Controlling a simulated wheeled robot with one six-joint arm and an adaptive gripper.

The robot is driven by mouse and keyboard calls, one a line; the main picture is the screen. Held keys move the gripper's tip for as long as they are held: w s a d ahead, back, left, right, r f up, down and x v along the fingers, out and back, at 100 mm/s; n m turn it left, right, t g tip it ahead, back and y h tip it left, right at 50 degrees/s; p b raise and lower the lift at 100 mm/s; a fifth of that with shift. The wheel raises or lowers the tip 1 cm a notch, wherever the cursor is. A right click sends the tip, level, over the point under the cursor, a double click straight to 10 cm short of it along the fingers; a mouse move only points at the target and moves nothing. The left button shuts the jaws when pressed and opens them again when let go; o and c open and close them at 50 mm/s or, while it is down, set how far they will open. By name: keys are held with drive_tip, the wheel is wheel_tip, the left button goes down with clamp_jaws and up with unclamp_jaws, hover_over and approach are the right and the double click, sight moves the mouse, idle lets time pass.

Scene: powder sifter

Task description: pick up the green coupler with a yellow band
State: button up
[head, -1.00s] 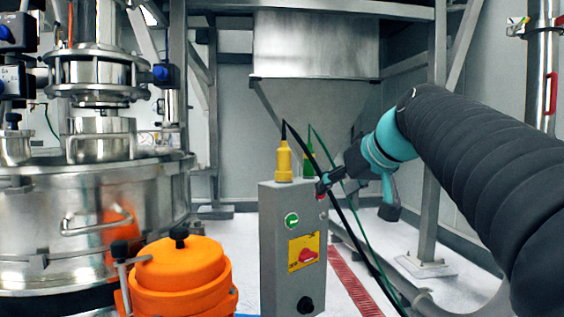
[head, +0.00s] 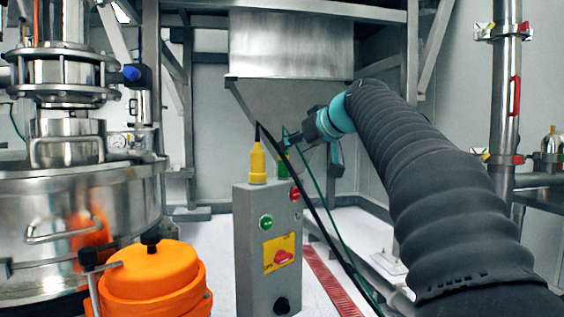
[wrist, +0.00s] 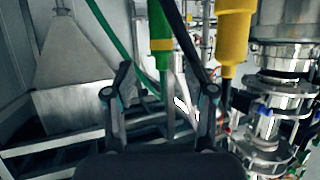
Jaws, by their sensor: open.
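The green coupler with a yellow band (wrist: 160,40) shows at the top centre of the wrist view, in line with the gap between my fingers. The yellow connector also shows to the right of the green one in the wrist view (wrist: 234,38). My gripper (head: 287,144) is open and empty, close to the upper end of the green coupler. Its two fingers (wrist: 160,80) are spread in the wrist view; contact with the coupler cannot be told.
The grey control box (head: 253,218) has buttons and a red switch. A black cable (head: 325,222) and a green cable (head: 318,183) run down past it, close to my gripper. An orange container (head: 150,280) stands at front left, steel vessels behind it. A hopper (head: 290,45) hangs above.

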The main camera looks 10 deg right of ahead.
sight(286, 154)
drive_tip(key=shift+f+x, duration=0.2)
drive_tip(key=shift+x, duration=1.25)
drive_tip(key=shift+f+x, duration=0.15)
drive_tip(key=shift+x, duration=1.3)
drive_tip(key=shift+s, duration=0.25)
clamp_jaws()
